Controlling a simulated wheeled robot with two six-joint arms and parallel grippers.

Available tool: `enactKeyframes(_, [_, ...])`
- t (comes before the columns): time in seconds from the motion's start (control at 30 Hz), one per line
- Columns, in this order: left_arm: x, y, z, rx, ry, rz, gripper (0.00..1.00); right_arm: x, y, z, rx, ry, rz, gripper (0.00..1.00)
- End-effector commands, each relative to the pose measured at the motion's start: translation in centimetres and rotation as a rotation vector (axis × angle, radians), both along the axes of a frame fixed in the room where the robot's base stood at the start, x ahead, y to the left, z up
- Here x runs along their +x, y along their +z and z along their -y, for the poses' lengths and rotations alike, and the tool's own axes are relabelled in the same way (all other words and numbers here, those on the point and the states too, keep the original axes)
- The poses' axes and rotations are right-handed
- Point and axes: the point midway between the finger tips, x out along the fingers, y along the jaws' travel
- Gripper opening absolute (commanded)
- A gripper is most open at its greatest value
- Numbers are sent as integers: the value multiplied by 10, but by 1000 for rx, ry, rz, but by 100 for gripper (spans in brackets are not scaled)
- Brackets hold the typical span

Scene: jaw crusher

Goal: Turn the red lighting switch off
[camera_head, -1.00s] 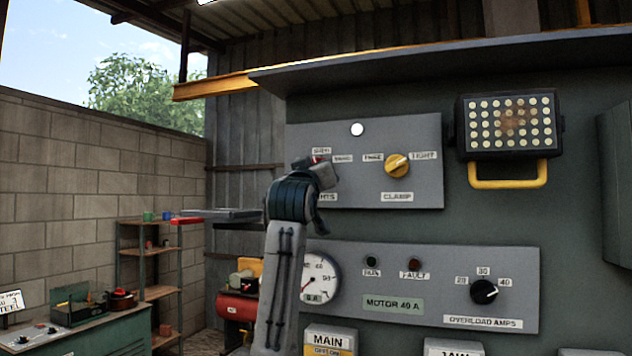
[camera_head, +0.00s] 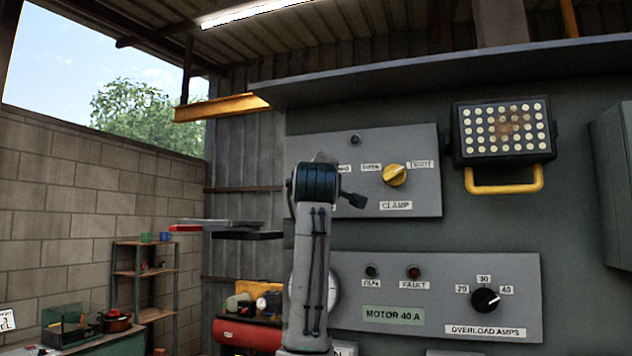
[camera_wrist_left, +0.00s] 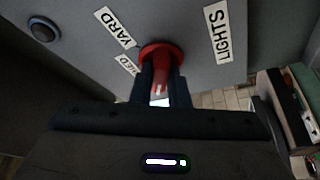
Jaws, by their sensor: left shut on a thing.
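The red lighting switch (camera_wrist_left: 160,54) is a round red knob on a grey panel, seen at top centre in the left wrist view. The labels YARD, SHED and LIGHTS stand around it. My left gripper (camera_wrist_left: 160,88) is shut on its grip, one dark finger on each side. A small white mark shows between the fingers. In the head view my left wrist hides the switch and most of its labels. The round indicator lamp (camera_head: 355,140) on the upper panel is dark; it also looks dark in the left wrist view (camera_wrist_left: 43,30). My right gripper is not in view.
Right of my arm on the same panel is a yellow CLAMP knob (camera_head: 395,174). Below is a motor panel (camera_head: 450,270) with a black overload knob (camera_head: 485,299). A floodlight (camera_head: 505,130) with a yellow handle sticks out at upper right. A grey canopy (camera_head: 400,72) overhangs the panels.

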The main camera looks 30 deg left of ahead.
Motion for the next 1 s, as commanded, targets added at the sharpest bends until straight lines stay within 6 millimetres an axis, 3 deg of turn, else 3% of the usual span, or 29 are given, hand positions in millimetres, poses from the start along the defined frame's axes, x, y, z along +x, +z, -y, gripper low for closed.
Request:
enactKeyframes(0.6, [1,-2,0,-40,-1,4,0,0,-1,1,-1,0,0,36])
enactKeyframes(0.63, [1,-2,0,-40,-1,4,20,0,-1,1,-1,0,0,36])
enactKeyframes(0.7, [1,-2,0,-39,-2,4,34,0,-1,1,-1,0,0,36])
enactKeyframes(1.0, [0,-1,1,-37,-2,8,36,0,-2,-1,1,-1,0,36])
